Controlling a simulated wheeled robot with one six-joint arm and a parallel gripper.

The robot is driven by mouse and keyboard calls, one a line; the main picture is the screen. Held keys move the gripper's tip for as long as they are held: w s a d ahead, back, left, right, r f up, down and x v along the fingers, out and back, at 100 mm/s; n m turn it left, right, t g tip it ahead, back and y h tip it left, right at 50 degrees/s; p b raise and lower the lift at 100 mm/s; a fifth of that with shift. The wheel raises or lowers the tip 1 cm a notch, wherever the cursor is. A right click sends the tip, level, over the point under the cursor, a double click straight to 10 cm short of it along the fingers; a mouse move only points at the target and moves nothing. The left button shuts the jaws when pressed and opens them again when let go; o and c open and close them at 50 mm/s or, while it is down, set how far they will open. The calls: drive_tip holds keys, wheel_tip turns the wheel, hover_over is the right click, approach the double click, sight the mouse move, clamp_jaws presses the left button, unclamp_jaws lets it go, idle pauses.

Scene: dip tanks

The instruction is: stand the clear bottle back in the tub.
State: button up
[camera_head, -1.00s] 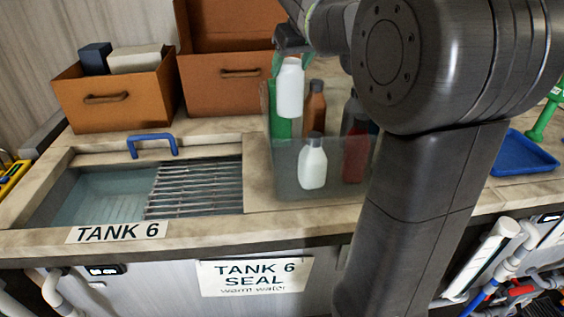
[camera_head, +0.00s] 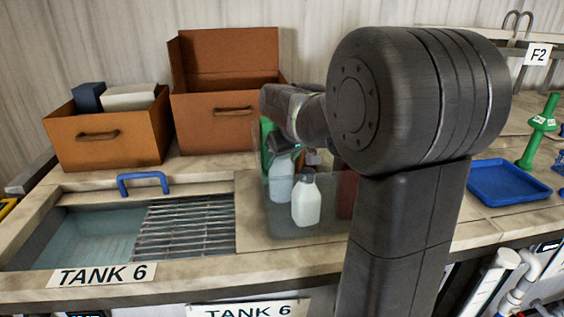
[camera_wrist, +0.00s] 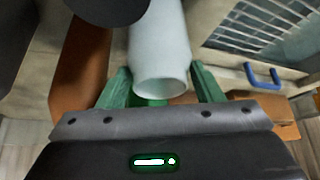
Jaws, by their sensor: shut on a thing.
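The pale, see-through clear bottle (camera_head: 280,181) is upright, behind and left of a white bottle with a grey cap (camera_head: 306,204). It shows low within the outline of the transparent tub (camera_head: 268,222); whether its base touches the floor I cannot tell. My gripper (camera_wrist: 160,72) is shut on the clear bottle, which also fills the top middle of the wrist view (camera_wrist: 160,45) between the green fingers.
Tank 6 with a metal grate (camera_head: 185,228) lies left. Brown boxes (camera_head: 105,140) stand behind. A blue tray (camera_head: 508,182) lies right.

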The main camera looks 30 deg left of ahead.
drive_tip(key=shift+f, duration=0.7)
drive_tip(key=o, duration=1.4)
drive_tip(key=shift+f, duration=0.15)
drive_tip(key=b+v, duration=0.1)
drive_tip(key=v, duration=1.1)
drive_tip(key=shift+r, duration=0.25)
